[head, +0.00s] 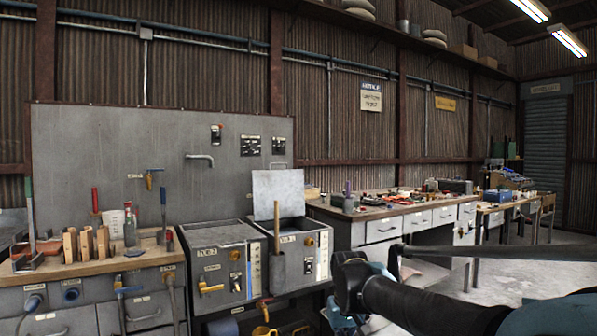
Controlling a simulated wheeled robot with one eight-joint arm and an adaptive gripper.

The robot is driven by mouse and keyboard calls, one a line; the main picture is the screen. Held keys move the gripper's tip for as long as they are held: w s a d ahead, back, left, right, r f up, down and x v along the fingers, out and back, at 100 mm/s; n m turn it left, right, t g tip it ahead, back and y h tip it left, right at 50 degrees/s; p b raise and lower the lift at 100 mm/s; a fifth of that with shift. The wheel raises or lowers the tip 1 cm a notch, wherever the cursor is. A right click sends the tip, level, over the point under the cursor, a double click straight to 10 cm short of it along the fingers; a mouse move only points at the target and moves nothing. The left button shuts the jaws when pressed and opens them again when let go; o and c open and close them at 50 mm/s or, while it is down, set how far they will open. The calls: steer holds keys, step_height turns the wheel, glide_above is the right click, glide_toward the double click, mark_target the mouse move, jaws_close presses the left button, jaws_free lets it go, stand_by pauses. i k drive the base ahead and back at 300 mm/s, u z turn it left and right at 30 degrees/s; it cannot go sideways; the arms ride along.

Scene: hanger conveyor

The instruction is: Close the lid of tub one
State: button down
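Tub one (312,257) is the right one of two grey metal tubs, left of the picture's middle. Its label is small and hard to read. Its lid (279,193) is a flat grey plate standing raised at the back, and the dark opening shows below it. My gripper (350,283) is at the lower right, in front of and right of tub one, apart from the lid. Its fingers cannot be made out.
The left tub (217,262) has its top covered. A bench (80,264) with wooden blocks and tools stands at the left. A workbench (385,213) with drawers and many small items stands at the right. A wall panel with a tap is behind. Open floor lies at the right.

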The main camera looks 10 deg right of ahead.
mark_target(286, 185)
steer(key=z, duration=0.2)
steer(key=i, duration=1.95)
steer(key=u, duration=0.4)
